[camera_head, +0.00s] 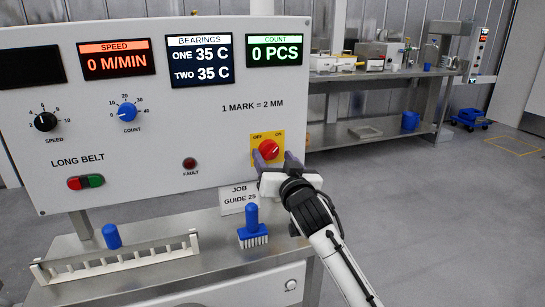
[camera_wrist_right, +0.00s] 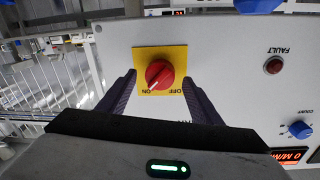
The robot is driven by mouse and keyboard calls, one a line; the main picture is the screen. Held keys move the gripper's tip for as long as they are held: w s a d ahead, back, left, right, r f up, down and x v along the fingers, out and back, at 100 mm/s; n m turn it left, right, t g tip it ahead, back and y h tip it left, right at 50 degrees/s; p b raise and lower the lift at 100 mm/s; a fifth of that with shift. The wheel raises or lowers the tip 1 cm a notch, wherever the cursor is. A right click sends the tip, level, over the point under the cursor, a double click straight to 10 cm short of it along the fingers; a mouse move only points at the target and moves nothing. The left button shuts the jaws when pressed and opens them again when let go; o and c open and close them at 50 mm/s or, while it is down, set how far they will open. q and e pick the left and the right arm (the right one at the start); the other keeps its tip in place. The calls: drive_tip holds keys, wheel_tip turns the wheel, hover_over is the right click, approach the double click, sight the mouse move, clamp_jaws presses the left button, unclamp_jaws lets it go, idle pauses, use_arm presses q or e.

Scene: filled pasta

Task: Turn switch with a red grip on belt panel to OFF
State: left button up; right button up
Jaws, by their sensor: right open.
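The belt panel (camera_head: 150,110) is a large white board with displays and knobs. Near its lower right corner is a yellow plate (camera_head: 257,138) with a round red grip (camera_head: 268,149). The plate reads OFF at one side and ON at the other in the right wrist view, which sees it upside down; there the red grip (camera_wrist_right: 159,73) has its mark turned toward ON. My right gripper (camera_head: 270,158) is open in front of the switch. In the right wrist view its two dark fingers (camera_wrist_right: 158,77) stand either side of the grip, apart from it. My left gripper is not in view.
Below the panel, a metal table holds a white toothed rail (camera_head: 120,262), a blue-handled brush (camera_head: 252,235) and a JOB GUIDE card (camera_head: 238,199). A fault lamp (camera_head: 190,164) and a red-green button (camera_head: 86,182) are on the panel. Open floor lies at right.

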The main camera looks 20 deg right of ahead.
drive_tip(key=shift+w, duration=0.75)
drive_tip(key=c, duration=1.1)
drive_tip(key=shift+o, duration=0.2)
